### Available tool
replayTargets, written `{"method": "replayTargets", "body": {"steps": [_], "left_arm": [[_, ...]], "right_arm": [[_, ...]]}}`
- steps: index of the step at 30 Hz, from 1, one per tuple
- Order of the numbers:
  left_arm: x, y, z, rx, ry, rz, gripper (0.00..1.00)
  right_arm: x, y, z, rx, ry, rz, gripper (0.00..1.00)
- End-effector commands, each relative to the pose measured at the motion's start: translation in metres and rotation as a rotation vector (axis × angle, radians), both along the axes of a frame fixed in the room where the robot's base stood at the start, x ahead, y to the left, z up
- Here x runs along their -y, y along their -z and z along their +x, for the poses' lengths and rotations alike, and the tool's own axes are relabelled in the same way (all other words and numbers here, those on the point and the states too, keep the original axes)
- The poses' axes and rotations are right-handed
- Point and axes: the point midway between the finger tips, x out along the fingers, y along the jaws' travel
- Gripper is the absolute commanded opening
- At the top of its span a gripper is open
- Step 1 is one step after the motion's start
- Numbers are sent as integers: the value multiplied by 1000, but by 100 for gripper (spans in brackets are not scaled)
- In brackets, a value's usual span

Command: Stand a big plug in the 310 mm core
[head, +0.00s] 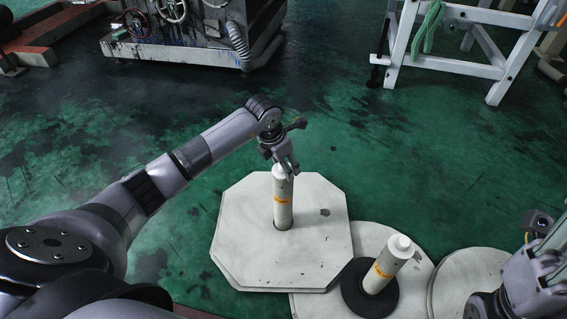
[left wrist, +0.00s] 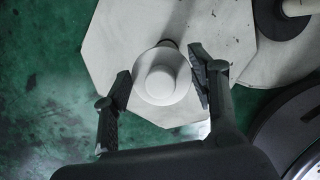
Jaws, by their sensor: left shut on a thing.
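A white core (head: 283,208) with an orange label stands upright on an octagonal pale plate (head: 235,245). My left gripper (head: 288,172) is at its top end. In the left wrist view, a white round plug (left wrist: 160,82) with a raised knob sits between the fingers of my left gripper (left wrist: 163,84), which is shut on it. The plug covers most of the core below, so I cannot tell whether it is seated or just above. My right gripper (head: 545,258) is partly in view at the right edge; its fingers are unclear.
Another white core (head: 385,270) with an orange label and a white cap (head: 401,243) stands tilted in view on a dark round base (head: 352,297). Round pale plates (head: 465,275) lie beside it. A white trestle (head: 455,65) and a dark machine (head: 185,50) stand behind. Green floor between is clear.

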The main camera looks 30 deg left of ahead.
Motion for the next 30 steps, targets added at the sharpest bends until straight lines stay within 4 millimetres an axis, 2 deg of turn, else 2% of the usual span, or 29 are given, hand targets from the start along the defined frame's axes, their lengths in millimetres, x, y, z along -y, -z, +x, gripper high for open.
{"method": "replayTargets", "body": {"steps": [2, 11, 21, 26, 30], "left_arm": [[0, 0, 0, 1, 0, 0, 56], [0, 0, 0, 0, 0, 0, 76], [0, -2, 0, 0, 0, 0, 77], [-3, -19, -4, 4, 0, 2, 77], [-6, -48, -10, 6, 1, 2, 77]], "right_arm": [[0, -2, -1, 9, 0, -1, 40], [0, -2, -2, 11, -1, 0, 40], [1, 0, -2, 6, 1, 1, 40], [1, -1, -2, 6, 0, 1, 40], [1, -1, -1, 6, 0, 1, 40]]}}
